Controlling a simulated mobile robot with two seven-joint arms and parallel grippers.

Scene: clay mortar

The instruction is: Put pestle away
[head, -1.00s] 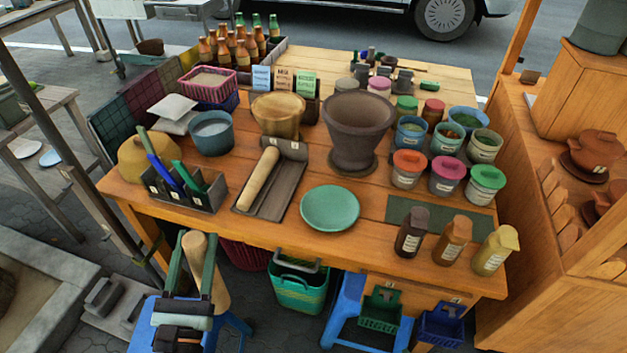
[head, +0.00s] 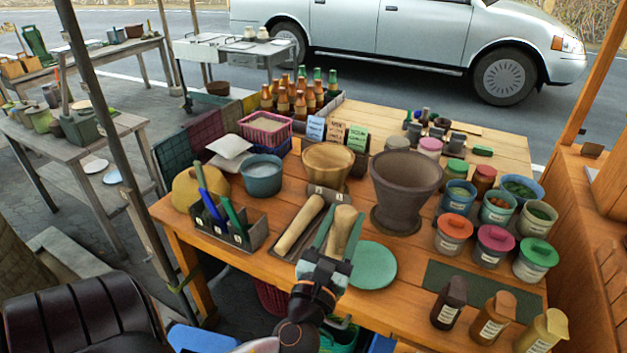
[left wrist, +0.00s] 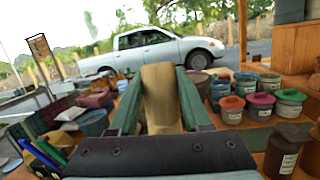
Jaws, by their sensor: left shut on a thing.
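A pale wooden pestle (head: 343,226) stands roughly upright between the fingers of my left gripper (head: 344,216), which is shut on it. In the left wrist view the pestle (left wrist: 160,95) rises between the two green fingers; its lower end is hidden. In the head view it appears in front of the right part of a dark grey tray (head: 272,247); I cannot tell its height above it. A second pestle (head: 299,226) lies in the tray's left part. The large dark clay mortar (head: 405,180) stands behind and to the right. My right gripper is not in view.
A green plate (head: 373,268) lies right of the gripper. A pen holder (head: 240,234) stands left of the tray, and a wooden bowl (head: 328,163) behind it. Lidded jars (head: 453,236) and shaker bottles (head: 493,317) crowd the right side.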

